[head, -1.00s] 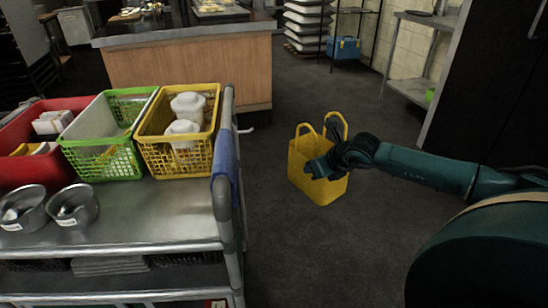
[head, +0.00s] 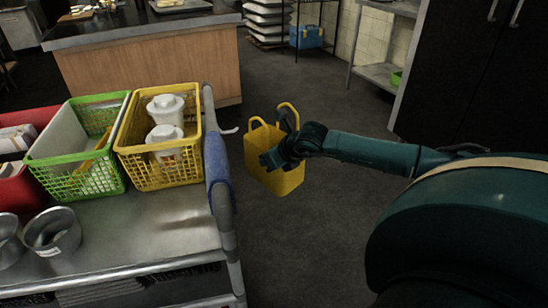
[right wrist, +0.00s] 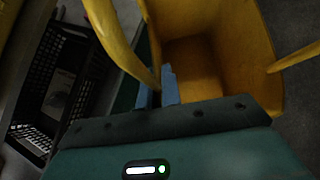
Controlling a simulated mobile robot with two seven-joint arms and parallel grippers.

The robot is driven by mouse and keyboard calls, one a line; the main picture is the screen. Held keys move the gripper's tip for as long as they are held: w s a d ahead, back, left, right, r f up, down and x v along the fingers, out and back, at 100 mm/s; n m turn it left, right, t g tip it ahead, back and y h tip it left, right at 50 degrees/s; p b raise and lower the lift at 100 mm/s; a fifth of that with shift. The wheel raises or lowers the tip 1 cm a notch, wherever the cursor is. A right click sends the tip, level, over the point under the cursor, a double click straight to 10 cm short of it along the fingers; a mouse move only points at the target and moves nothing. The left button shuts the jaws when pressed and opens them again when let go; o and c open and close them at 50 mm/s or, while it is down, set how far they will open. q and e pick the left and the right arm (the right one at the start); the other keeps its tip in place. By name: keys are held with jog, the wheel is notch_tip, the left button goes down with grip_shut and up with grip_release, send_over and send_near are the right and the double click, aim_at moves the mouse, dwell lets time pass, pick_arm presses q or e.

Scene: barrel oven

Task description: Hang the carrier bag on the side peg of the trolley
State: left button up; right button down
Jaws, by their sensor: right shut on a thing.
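The yellow carrier bag (head: 287,183) hangs upright from my right gripper (head: 278,146), to the right of the trolley (head: 150,232). It has two loop handles. My right gripper is shut on one handle, which also shows in the right wrist view (right wrist: 122,48); the blue fingertips (right wrist: 167,87) are at the bag's open mouth, and the bag looks empty. The pale side peg (head: 230,131) sticks out to the right from the trolley's end, just left of the bag. The bag appears apart from the peg. My left gripper is not in view.
Yellow (head: 190,172) and green (head: 92,181) baskets and metal pots (head: 53,232) stand on the trolley. A blue cloth (head: 217,160) hangs on its end rail. A wooden counter (head: 150,75) stands behind. Floor right of the trolley is clear.

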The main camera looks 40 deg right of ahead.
jog(key=w+a+f+b, duration=0.1)
jog(key=w+a, duration=0.2)
jog(key=a, duration=0.3)
jog(key=shift+a+f, duration=0.25)
jog(key=shift+a, duration=0.05)
dwell(0.7)
jog(key=shift+w, duration=0.1)
dwell(0.4)
